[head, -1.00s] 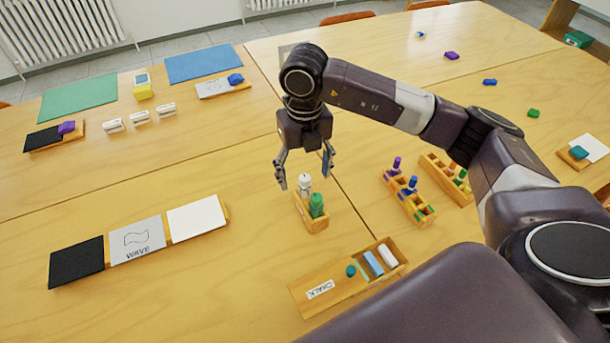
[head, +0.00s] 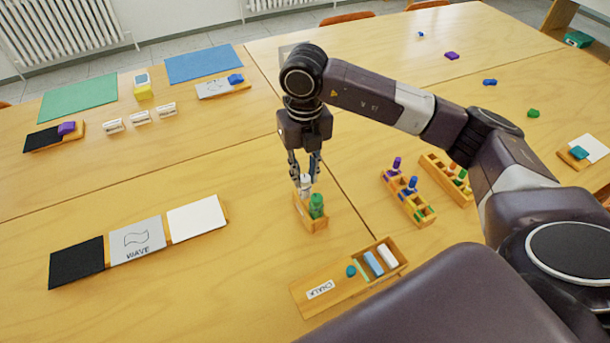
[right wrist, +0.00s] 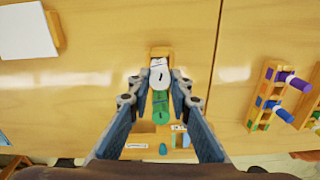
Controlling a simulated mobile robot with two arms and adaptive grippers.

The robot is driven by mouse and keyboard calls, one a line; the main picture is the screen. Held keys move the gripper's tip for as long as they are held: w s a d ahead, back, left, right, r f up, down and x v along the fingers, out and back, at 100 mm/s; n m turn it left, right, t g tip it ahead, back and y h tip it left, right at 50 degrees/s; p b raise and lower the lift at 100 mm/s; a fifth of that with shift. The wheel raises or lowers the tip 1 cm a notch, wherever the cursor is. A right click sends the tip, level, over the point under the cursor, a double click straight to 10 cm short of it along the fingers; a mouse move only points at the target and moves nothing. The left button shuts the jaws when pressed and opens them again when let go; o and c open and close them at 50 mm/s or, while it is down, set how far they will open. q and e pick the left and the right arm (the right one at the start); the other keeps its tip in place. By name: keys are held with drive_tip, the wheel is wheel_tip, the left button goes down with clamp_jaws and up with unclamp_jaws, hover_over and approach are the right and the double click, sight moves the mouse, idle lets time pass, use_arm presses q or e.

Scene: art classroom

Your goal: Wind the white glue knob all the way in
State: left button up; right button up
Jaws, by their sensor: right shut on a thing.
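The white glue knob (head: 305,186) tops a white bottle in a small wooden holder (head: 316,223) on the table. A green glue bottle (head: 317,206) stands in the same holder, nearer to me. My right gripper (head: 305,181) points down with its fingers closed around the white knob. In the right wrist view the white knob (right wrist: 159,74) with a dark mark lies between and just beyond the fingertips (right wrist: 159,86), and the green one (right wrist: 161,105) shows between the fingers. The fingers partly hide the white knob in the head view. My left gripper is out of view.
A wooden chalk box (head: 335,292) lies in front of the holder. Wooden racks (head: 421,215) with purple, blue and green pieces stand to the right. A board with black, grey "WAVE" and white panels (head: 138,241) lies to the left. Table around the holder is mostly clear.

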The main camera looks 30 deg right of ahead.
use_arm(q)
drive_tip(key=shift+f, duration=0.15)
use_arm(e)
drive_tip(key=shift+n+b, duration=0.65)
drive_tip(key=shift+n, duration=0.55)
drive_tip(key=shift+f+n+b, duration=0.1)
drive_tip(key=shift+n+b, duration=0.25)
drive_tip(key=shift+n, duration=0.45)
drive_tip(key=o, duration=1.6)
drive_tip(key=shift+c, duration=0.2)
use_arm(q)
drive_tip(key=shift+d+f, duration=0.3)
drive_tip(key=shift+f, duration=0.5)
